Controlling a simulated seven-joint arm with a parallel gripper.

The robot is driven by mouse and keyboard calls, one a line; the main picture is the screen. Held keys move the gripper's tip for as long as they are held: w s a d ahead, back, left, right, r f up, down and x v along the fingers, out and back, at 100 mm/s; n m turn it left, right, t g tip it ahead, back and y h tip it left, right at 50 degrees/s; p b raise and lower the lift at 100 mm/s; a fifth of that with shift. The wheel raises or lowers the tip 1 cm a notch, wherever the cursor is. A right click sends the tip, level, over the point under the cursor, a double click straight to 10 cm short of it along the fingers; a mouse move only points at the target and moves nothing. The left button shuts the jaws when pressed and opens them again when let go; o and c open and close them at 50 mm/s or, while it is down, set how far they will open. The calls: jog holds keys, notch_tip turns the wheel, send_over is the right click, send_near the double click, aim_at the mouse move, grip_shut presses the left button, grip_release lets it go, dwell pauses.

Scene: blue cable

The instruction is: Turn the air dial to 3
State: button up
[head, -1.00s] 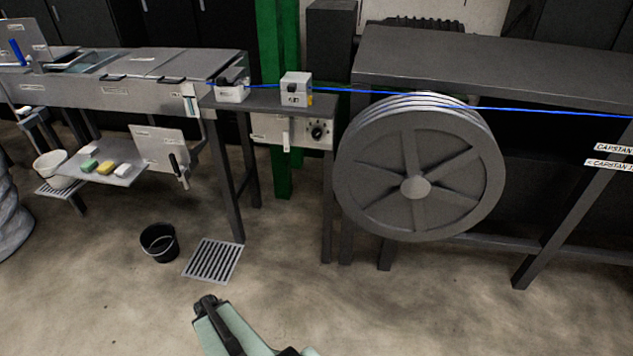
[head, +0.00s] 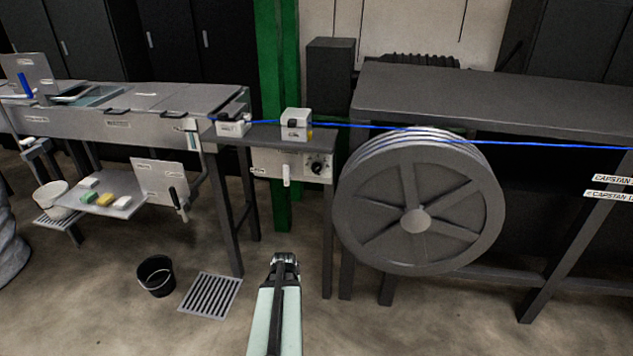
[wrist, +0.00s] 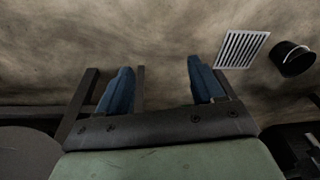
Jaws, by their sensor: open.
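The air dial (head: 318,168) is a round black knob on the right part of a pale panel (head: 270,163) under the small bench. Marks surround the knob, but they are too small to read. A white lever (head: 286,176) hangs on the panel left of the dial. My gripper (head: 285,258) is in front of the bench, below and a little left of the dial, apart from it. The dial is not visible in the wrist view.
A large grey capstan wheel (head: 415,220) stands close right of the dial. A blue cable (head: 370,126) runs above it. A black bucket (head: 156,275) and floor grate (head: 210,295) lie left of my arm. Bench legs (head: 327,240) stand near my gripper.

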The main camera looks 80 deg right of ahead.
jog(key=s+d+r+m+h, duration=0.4)
jog(key=d+r, duration=0.4)
jog(key=d, duration=0.4)
jog(key=m+t+h, duration=0.1)
jog(key=m+h, duration=0.7)
jog(key=h, duration=0.4)
send_near(317, 169)
jog(key=d, duration=0.6)
jog(key=w+d, duration=0.1)
jog(key=d, duration=0.2)
jog(key=shift+d+f, duration=0.15)
jog(key=shift+f, duration=0.05)
jog(key=shift+c, duration=0.4)
jog(key=c, duration=1)
